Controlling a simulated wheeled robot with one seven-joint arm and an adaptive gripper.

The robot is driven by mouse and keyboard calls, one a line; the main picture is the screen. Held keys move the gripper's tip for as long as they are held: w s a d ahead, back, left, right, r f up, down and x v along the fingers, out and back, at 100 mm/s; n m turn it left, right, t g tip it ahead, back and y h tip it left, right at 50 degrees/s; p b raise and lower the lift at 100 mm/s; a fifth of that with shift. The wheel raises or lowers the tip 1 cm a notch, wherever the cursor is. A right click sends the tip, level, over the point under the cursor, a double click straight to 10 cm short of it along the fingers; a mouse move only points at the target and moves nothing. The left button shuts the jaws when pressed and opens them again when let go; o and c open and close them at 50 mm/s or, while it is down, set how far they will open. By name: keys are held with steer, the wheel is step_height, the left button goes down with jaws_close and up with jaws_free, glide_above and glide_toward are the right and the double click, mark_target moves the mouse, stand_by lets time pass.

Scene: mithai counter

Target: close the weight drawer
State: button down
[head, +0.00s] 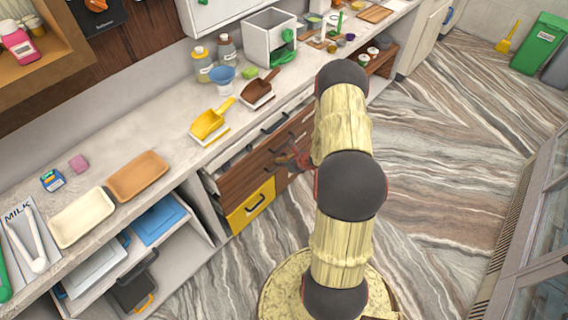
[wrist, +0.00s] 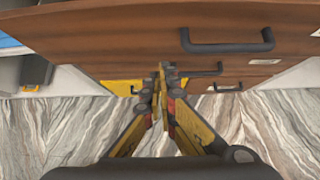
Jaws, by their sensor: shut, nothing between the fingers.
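A brown wood-fronted drawer (head: 240,178) stands pulled out below the counter edge, and a strip of its inside shows in the head view. I cannot read any label that marks it as the weight drawer. In the wrist view a broad brown drawer front (wrist: 130,42) with a dark bar handle (wrist: 227,46) fills the top. My gripper (head: 300,161) is in front of the drawers, partly hidden by my arm. In the wrist view my gripper (wrist: 163,72) is shut and empty, its tips close to the brown fronts. I cannot tell whether they touch.
A yellow drawer (head: 247,210) with a dark handle sits lower down. The counter (head: 165,135) holds a yellow scoop (head: 211,122), a brown scoop (head: 260,89), trays and bottles. Open shelves with a blue tray (head: 158,220) stand at left. The striped floor (head: 450,180) at right is clear.

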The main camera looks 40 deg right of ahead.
mark_target(263, 152)
steer(key=shift+w+a+f+b, duration=0.15)
steer(key=shift+w+f, duration=0.25)
steer(key=shift+w, duration=0.7)
steer(key=shift+w+f+b, duration=0.15)
steer(key=shift+w+f, duration=0.25)
steer(key=shift+w, duration=0.65)
steer(key=shift+w+a+f+b, duration=0.15)
steer(key=shift+w+f, duration=0.25)
steer(key=shift+w, duration=0.7)
steer(key=w+b, duration=0.1)
steer(key=w, duration=0.3)
steer(key=shift+w+a+f, duration=0.1)
steer(key=shift+w+a, duration=0.05)
steer(key=shift+w, duration=0.25)
steer(key=shift+r, duration=0.2)
